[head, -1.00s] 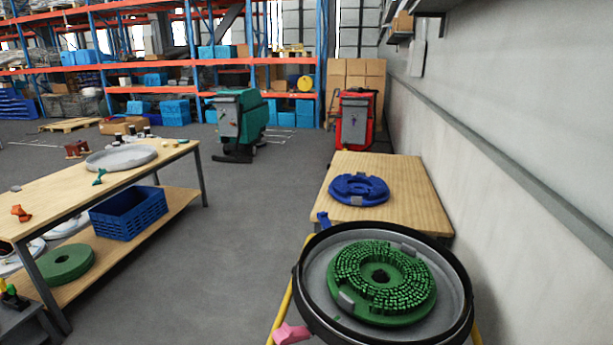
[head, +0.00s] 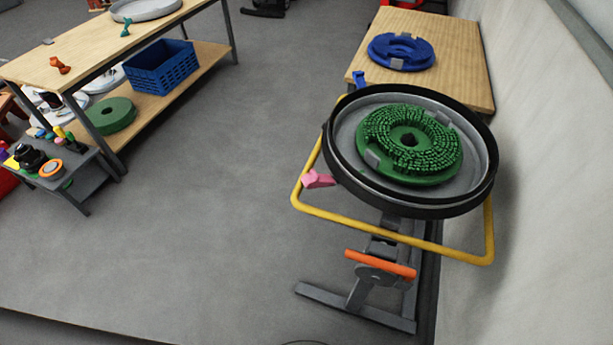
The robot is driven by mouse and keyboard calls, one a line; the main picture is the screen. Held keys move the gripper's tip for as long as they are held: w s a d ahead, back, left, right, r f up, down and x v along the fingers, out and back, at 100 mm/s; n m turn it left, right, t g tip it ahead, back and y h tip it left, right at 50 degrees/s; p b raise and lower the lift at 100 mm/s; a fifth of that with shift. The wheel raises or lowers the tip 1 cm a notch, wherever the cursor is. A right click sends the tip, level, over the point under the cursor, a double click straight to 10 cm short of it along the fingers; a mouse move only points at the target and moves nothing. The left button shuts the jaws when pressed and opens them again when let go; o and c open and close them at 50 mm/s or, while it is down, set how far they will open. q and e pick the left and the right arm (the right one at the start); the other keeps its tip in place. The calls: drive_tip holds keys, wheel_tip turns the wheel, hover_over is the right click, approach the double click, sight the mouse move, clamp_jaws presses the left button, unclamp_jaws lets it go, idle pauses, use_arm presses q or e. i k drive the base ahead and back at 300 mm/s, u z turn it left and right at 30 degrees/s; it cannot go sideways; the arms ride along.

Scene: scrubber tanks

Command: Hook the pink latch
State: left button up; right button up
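The pink latch (head: 318,179) sits at the left side of the round tank (head: 410,205), near the yellow tube frame (head: 390,236). The tank has a black rim and a grey inside. A green brush disc (head: 412,143) with bristles up lies in it. A blue latch (head: 360,79) stands at the tank's far left edge. I cannot tell at this distance whether the pink latch touches the rim. Neither of my grippers shows in the head view.
A grey stand with an orange bar (head: 380,264) holds the tank beside the wall (head: 540,130). A wooden table (head: 455,60) with a blue disc (head: 401,50) is behind. A workbench (head: 60,68) and a small grey table (head: 75,180) stand left. The floor between is clear.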

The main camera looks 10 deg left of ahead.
sight(312, 179)
drive_tip(key=k, duration=0.5)
drive_tip(key=u, duration=0.9)
drive_tip(key=i, duration=0.9)
drive_tip(key=z, duration=1.85)
